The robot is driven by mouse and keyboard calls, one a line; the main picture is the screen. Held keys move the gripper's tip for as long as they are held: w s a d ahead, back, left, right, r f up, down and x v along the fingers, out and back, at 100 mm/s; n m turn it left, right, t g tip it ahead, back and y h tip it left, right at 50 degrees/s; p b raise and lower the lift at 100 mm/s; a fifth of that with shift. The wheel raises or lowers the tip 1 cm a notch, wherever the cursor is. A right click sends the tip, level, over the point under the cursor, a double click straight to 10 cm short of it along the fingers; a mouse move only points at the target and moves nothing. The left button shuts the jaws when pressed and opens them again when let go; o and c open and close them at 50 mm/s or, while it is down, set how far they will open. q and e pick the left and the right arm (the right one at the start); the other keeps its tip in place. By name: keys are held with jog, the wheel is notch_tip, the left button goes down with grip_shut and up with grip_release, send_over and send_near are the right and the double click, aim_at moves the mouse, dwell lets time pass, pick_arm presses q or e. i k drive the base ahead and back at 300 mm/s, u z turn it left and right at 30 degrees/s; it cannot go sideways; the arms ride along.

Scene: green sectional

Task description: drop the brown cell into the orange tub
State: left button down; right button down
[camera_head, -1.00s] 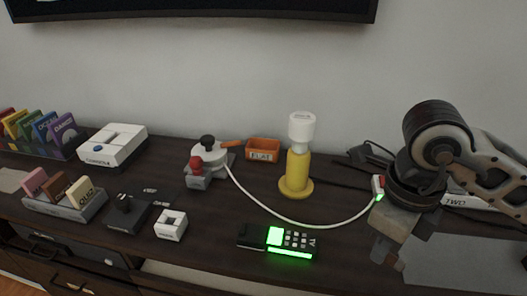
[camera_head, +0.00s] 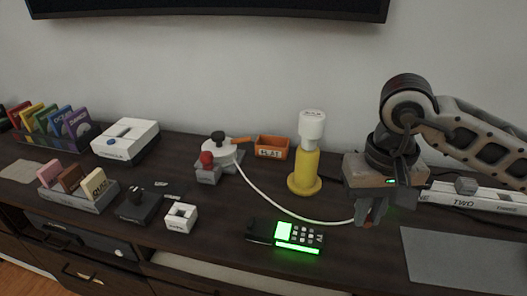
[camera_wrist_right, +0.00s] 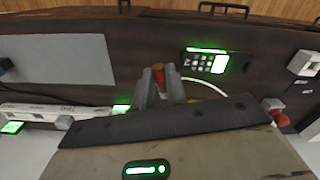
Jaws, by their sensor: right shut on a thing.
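My right gripper (camera_head: 370,211) is pointed down over the right part of the dark cabinet top, right of the yellow lamp-like stand. Its fingers are shut on a small reddish-brown piece, which looks like the brown cell (camera_wrist_right: 158,74) in the right wrist view. The fingers hide most of it. The orange tub (camera_head: 272,141), with a label on its front, stands near the wall at the back, left of the yellow stand and well left of my right gripper. My left gripper is not in view.
The yellow stand with a white top (camera_head: 306,165) rises between my right gripper and the tub. A white cable (camera_head: 275,203) runs toward the gripper. A black keypad device with green lights (camera_head: 285,235) lies in front. A grey mat (camera_head: 455,262) lies at right.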

aim_at(278, 153)
jog(key=u, duration=0.35)
jog(key=k, duration=0.45)
jog(key=u, duration=0.8)
jog(key=i, duration=0.9)
jog(key=z, duration=0.35)
